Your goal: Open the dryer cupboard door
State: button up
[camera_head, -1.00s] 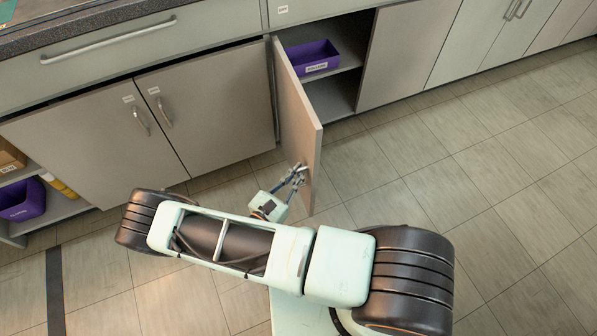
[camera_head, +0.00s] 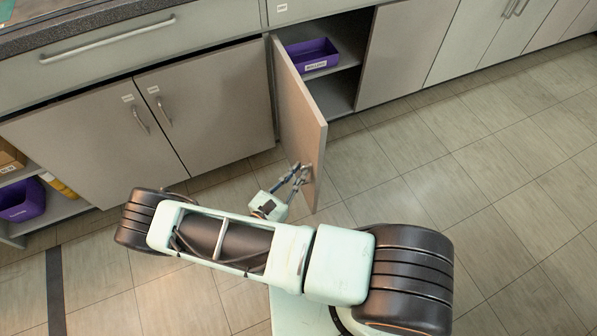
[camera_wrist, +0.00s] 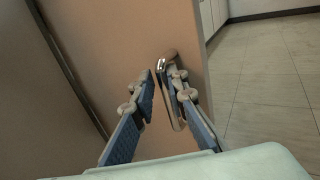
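The cupboard door (camera_head: 299,105) stands open, swung well out from the cabinet front. Its broad face also fills much of the wrist view (camera_wrist: 110,45). A metal bar handle (camera_wrist: 161,73) sits near the door's free edge. My gripper (camera_wrist: 158,82) is at this handle, its two fingers parted. The handle lies between the fingers, close to the right one, with a visible gap to the left one. The right finger partly hides the handle. In the head view my gripper (camera_head: 300,172) is small against the lower outer part of the door.
Behind the door, the open cupboard has a shelf (camera_head: 345,58) holding a purple bin (camera_head: 312,55). Closed double doors (camera_head: 150,120) stand to the left. An open shelf at far left holds another purple bin (camera_head: 22,201). The tiled floor (camera_head: 460,190) to the right is clear.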

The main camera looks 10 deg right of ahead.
jog(key=v, duration=1.2)
